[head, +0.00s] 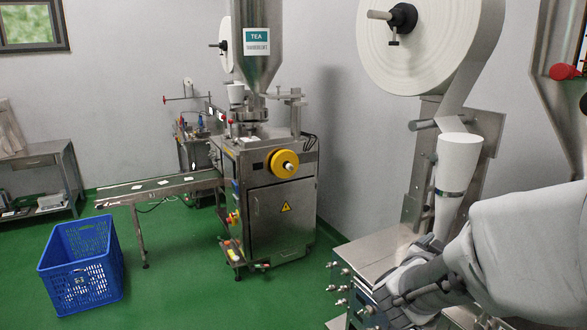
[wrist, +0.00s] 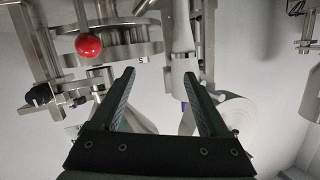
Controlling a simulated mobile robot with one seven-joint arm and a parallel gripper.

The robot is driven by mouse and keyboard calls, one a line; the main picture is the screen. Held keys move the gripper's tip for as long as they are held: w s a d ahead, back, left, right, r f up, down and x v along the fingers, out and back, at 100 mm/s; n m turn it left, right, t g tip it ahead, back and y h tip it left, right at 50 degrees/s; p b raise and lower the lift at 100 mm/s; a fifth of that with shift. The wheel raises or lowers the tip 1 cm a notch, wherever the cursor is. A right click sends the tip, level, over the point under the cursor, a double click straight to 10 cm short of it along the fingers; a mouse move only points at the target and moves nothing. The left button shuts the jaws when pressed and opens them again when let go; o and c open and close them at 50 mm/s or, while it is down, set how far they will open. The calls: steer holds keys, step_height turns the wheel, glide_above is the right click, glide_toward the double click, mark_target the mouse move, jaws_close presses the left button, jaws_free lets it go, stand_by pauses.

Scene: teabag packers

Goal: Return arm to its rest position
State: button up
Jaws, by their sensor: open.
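My gripper (wrist: 157,78) is open in the wrist view. Its two dark fingers are spread and nothing is held between them. In the head view my arm comes in from the lower right, and its grey end (head: 412,285) is in front of the near packing machine (head: 375,255). I cannot make out the fingers clearly there. In the wrist view a red ball knob (wrist: 88,44) on metal machine parts shows to the left of the fingers, apart from them.
The near machine carries a large paper roll (head: 425,45) and a white forming tube (head: 457,165) close to my arm. A second tea packing machine (head: 282,220) with a conveyor (head: 160,188) stands farther back. A blue crate (head: 82,262) sits on the green floor. Floor between is clear.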

steer(key=s+a+r+n+y, duration=0.25)
steer(key=a+n+y, duration=0.45)
steer(key=a+y, duration=0.65)
steer(key=s+a+f+n+g+h, duration=0.1)
steer(key=s+n+g, duration=0.1)
steer(key=s, duration=0.7)
steer(key=s+a+f+n+g+h, duration=0.1)
steer(key=s+f+n+g+h, duration=0.1)
steer(key=s, duration=0.6)
steer(key=shift+s+a+g, duration=0.35)
steer(key=shift+s+g, duration=0.05)
steer(key=shift+g, duration=0.3)
steer(key=c, duration=0.4)
steer(key=shift+d, duration=0.1)
steer(key=shift+c, duration=0.2)
